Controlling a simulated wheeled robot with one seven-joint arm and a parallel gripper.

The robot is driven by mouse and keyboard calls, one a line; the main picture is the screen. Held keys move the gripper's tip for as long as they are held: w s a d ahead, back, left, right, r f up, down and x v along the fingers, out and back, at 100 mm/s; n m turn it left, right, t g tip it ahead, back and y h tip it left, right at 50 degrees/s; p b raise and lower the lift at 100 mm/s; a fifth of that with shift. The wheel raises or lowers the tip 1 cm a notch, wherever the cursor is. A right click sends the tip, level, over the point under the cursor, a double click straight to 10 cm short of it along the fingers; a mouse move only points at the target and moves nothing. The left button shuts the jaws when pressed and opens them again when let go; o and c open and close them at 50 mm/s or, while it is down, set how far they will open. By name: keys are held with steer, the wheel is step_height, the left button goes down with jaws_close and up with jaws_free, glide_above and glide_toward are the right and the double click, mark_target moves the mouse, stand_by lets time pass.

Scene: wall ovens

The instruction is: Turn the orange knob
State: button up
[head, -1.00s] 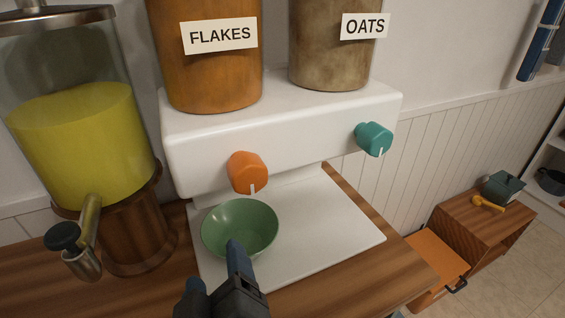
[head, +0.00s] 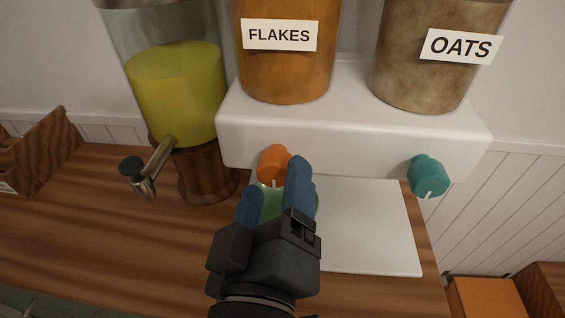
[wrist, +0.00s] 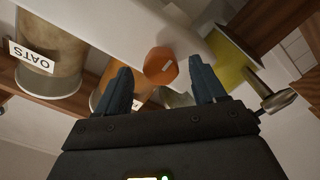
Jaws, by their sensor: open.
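The orange knob (head: 273,163) is on the front of the white dispenser (head: 350,130), under the container labelled FLAKES. Its pale pointer mark points down in the head view. My gripper (head: 275,180) is open and empty just in front of the knob, with its blue fingers pointing at it. In the wrist view the orange knob (wrist: 160,66) shows between and beyond the two fingertips (wrist: 163,65), and I see no contact. A green bowl (head: 310,200) sits below the knob, mostly hidden by my gripper.
A teal knob (head: 428,175) is at the right, under the container labelled OATS. A yellow-filled drink dispenser (head: 177,100) with a metal tap (head: 150,170) stands at the left. The white board (head: 370,230) is clear to the right of the bowl.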

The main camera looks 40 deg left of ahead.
mark_target(273, 179)
steer(key=shift+x, duration=1.55)
steer(key=c, duration=1)
steer(key=shift+c, duration=0.2)
steer(key=shift+m, duration=0.4)
steer(key=m+b, duration=0.1)
steer(key=m, duration=0.3)
steer(key=shift+f+m, duration=0.15)
steer(key=shift+m, duration=0.15)
steer(key=m+b, duration=0.2)
steer(key=m, duration=0.4)
steer(key=shift+a, duration=0.1)
steer(key=shift+m, duration=0.3)
